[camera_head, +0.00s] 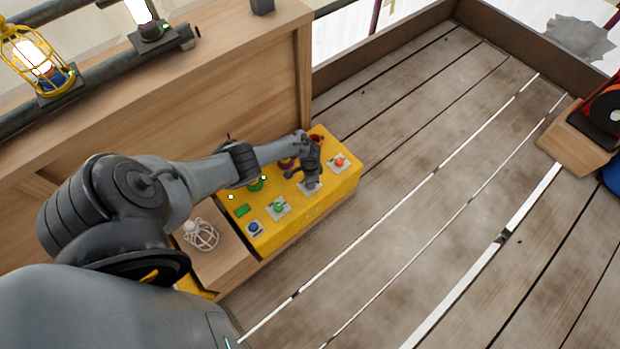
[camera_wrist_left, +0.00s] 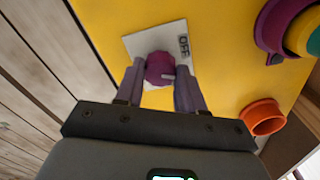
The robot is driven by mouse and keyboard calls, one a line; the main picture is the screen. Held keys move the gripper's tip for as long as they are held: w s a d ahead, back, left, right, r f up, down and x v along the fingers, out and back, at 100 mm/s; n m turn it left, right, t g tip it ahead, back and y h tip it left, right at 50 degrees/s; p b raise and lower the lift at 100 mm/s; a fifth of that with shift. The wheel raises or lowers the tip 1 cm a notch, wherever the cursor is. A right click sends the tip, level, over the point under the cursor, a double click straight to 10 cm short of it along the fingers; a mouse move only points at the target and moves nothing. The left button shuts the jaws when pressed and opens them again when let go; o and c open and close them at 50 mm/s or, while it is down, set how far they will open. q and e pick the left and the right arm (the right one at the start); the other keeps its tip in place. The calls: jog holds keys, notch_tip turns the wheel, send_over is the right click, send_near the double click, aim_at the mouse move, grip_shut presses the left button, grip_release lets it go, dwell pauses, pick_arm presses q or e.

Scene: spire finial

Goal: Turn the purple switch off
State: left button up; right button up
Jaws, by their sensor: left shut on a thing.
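The purple switch (camera_wrist_left: 160,68) is a round knob on a white plate (camera_wrist_left: 140,42) with the word OFF on it, fixed to a yellow control box (camera_head: 340,188). My left gripper (camera_wrist_left: 160,82) has one finger on each side of the knob and is shut on it. In the head view my left gripper (camera_head: 308,182) points down at the box's purple switch position and mostly hides the knob. My right gripper is in neither view.
Green (camera_head: 278,207), blue (camera_head: 254,228) and orange (camera_head: 338,162) switches sit on the same box. In the wrist view, an orange ring (camera_wrist_left: 262,117) and a larger purple ring (camera_wrist_left: 275,25) stand close to my gripper's right.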

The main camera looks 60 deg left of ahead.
pick_arm(q)
jog(key=n+p, duration=0.1)
jog(key=n, duration=0.2)
jog(key=shift+n, duration=1)
jog(key=o, duration=1)
jog(key=shift+o, duration=0.2)
jog(key=shift+r+p, duration=0.65)
jog(key=shift+p, duration=0.15)
notch_tip(320, 180, up, 9)
jog(key=p, duration=0.8)
jog(key=shift+r, duration=0.2)
